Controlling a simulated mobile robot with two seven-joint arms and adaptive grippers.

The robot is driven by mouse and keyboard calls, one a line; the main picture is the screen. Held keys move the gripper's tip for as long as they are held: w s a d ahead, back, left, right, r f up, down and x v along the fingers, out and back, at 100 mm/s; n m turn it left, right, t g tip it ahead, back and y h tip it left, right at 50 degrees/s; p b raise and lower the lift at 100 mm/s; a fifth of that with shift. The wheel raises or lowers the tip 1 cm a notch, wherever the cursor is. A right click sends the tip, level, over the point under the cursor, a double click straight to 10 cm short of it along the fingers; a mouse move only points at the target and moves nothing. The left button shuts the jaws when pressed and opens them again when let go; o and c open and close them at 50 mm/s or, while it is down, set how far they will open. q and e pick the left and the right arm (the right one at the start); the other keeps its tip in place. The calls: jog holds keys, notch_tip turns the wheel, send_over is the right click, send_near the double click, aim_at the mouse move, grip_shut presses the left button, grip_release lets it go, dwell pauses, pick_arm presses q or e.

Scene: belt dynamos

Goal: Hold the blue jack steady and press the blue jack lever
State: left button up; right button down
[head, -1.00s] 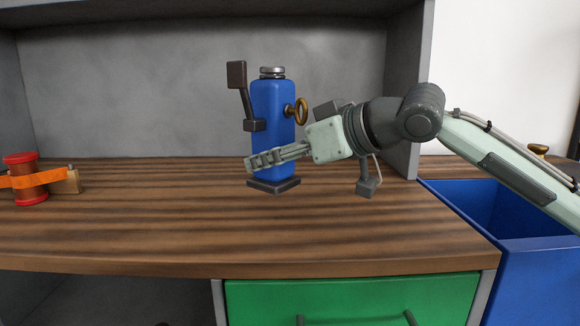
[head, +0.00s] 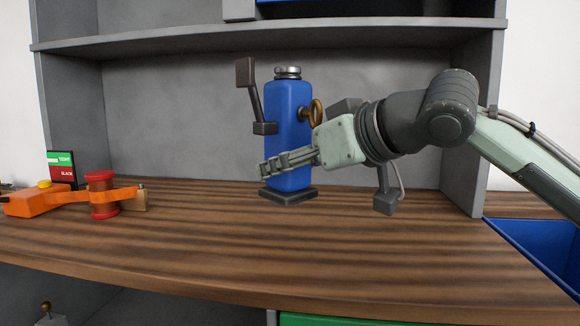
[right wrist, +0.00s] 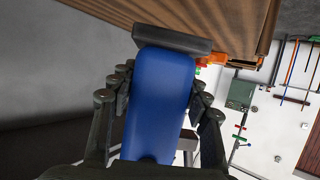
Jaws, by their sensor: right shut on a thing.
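The blue jack (head: 290,115) stands upright on its dark base on the wooden bench. Its dark lever (head: 247,78) rises on the left side with a flat pad at the top, and a brass ring sits on its right side. My right gripper (head: 272,164) reaches in from the right and is shut around the lower body of the jack. In the right wrist view the blue body (right wrist: 160,100) lies between the two fingers, which touch or nearly touch its sides. My left gripper is not in view.
An orange belt tool with a red spool (head: 102,195) lies at the left of the wooden bench (head: 200,250). A green and red sign (head: 60,170) stands behind it. A shelf (head: 180,38) runs above. The bench between spool and jack is clear.

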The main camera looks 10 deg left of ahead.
jog(key=shift+w+d+f+p, duration=0.1)
jog(key=shift+w+d+f, duration=0.85)
jog(key=shift+d+f, duration=0.7)
jog(key=shift+w+d+f+p, duration=0.1)
jog(key=shift+w+d+f, duration=0.85)
jog(key=shift+d+f, duration=0.65)
jog(key=shift+w+d+f+p, duration=0.1)
jog(key=shift+w+d+f, duration=0.85)
jog(key=shift+d+f, duration=0.65)
jog(key=shift+d+f, duration=0.2)
jog(key=shift+f, duration=0.1)
jog(key=shift+p, duration=0.8)
jog(key=shift+f, duration=0.15)
